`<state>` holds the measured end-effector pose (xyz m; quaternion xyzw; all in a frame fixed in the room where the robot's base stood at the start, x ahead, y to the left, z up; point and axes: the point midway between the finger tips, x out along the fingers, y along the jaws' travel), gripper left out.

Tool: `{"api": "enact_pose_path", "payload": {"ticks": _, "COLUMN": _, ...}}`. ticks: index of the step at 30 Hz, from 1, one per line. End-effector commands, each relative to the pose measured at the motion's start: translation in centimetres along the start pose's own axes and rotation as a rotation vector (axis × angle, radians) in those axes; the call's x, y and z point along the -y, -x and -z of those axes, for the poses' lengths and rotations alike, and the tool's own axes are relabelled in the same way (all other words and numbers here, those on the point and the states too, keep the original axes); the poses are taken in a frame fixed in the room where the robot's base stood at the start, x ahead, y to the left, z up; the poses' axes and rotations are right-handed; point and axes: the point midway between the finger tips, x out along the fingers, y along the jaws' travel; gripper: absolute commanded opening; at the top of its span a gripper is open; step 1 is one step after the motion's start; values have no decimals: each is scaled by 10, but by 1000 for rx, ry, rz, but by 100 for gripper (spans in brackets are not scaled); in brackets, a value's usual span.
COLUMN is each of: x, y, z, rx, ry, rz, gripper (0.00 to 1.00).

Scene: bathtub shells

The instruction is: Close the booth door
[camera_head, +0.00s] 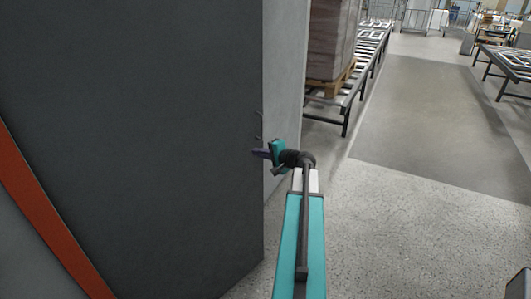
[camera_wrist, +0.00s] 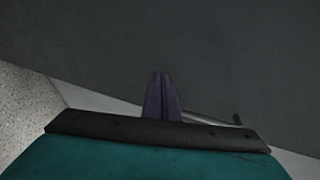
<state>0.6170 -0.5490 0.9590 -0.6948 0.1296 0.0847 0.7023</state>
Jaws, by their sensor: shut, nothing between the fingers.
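The booth door (camera_head: 150,130) is a large dark grey panel filling the left half of the head view. A thin dark handle (camera_head: 259,126) sits near its right edge; what looks like that handle also shows in the wrist view (camera_wrist: 237,119), right of the fingers. My gripper (camera_head: 256,153) is shut and empty, just below the handle, with its fingertips pointing at the door face. In the wrist view the closed fingers (camera_wrist: 161,77) stand out against the door's dark surface (camera_wrist: 190,40). I cannot tell whether they touch it.
An orange strip (camera_head: 45,215) and a grey surface lie at the lower left. A lighter grey panel (camera_head: 285,90) stands behind the door edge. A roller conveyor (camera_head: 362,75) carries a pallet load (camera_head: 331,40).

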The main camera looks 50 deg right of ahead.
Motion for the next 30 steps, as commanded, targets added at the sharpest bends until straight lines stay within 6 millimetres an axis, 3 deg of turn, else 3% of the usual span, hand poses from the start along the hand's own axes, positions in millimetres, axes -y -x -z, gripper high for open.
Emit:
{"api": "enact_pose_path", "payload": {"ticks": 9, "x": 10, "y": -27, "z": 0, "rx": 0, "ry": 0, "rz": 0, "gripper": 0}}
{"api": "enact_pose_path", "payload": {"ticks": 23, "x": 10, "y": -30, "z": 0, "rx": -1, "ry": 0, "rz": 0, "gripper": 0}}
{"api": "enact_pose_path", "payload": {"ticks": 30, "x": 12, "y": -43, "z": 2, "rx": 17, "ry": 5, "rz": 0, "gripper": 0}}
